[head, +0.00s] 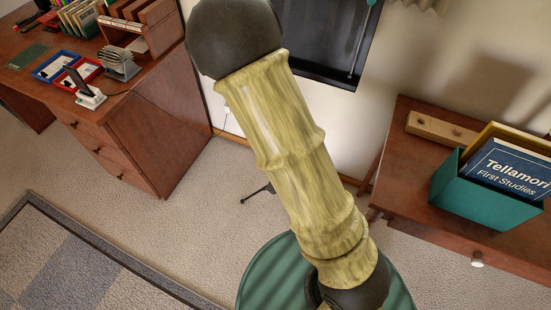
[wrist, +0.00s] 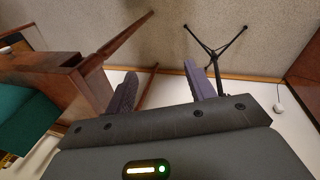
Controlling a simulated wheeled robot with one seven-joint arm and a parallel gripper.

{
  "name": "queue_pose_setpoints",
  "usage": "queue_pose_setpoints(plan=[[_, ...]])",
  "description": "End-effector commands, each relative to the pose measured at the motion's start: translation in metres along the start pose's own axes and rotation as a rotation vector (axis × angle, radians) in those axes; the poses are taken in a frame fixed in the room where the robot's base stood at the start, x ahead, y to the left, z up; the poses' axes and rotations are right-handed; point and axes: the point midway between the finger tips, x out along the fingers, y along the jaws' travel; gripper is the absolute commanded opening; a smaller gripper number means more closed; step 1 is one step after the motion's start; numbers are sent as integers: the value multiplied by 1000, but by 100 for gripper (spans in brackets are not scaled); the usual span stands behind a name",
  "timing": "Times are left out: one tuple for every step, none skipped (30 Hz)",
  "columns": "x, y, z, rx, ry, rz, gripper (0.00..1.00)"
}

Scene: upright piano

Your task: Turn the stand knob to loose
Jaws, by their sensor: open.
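A thin black stand (wrist: 213,52) with splayed tripod legs is on the carpet in the wrist view. Its pole runs down in the picture, behind my right-hand finger and gripper body. One dark foot (head: 258,192) also shows in the head view, beside my arm. I cannot make out the stand knob in either view; the upper pole is hidden. The gripper is out of sight in the head view.
A wooden table (head: 400,165) with a teal box (head: 480,200) of books and a wooden block (head: 440,129) is at right. A wooden desk (head: 150,130) is at left. A dark panel (head: 325,45) is against the wall. Carpet (head: 215,220) lies open between them.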

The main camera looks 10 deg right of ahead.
Motion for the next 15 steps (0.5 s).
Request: queue_pose_setpoints(plan=[[35, -7, 1, 18, 16, 41, 54], [47, -8, 0, 31, 28, 63, 54], [61, -10, -1, 52, 46, 90, 54], [72, -11, -2, 67, 61, 110, 54], [82, -12, -3, 81, 79, 130, 54], [95, -14, -6, 100, 104, 155, 54], [104, -15, -8, 114, 125, 174, 54], [114, -16, -10, 127, 148, 192, 54], [125, -18, -12, 143, 179, 215, 54], [134, -19, -15, 157, 204, 231, 54], [141, -20, -18, 169, 232, 246, 54], [151, -23, -22, 184, 271, 264, 54], [158, -25, -25, 196, 301, 276, 54], [165, -27, -28, 206, 333, 288, 54], [173, -30, -32, 221, 376, 302, 54]])
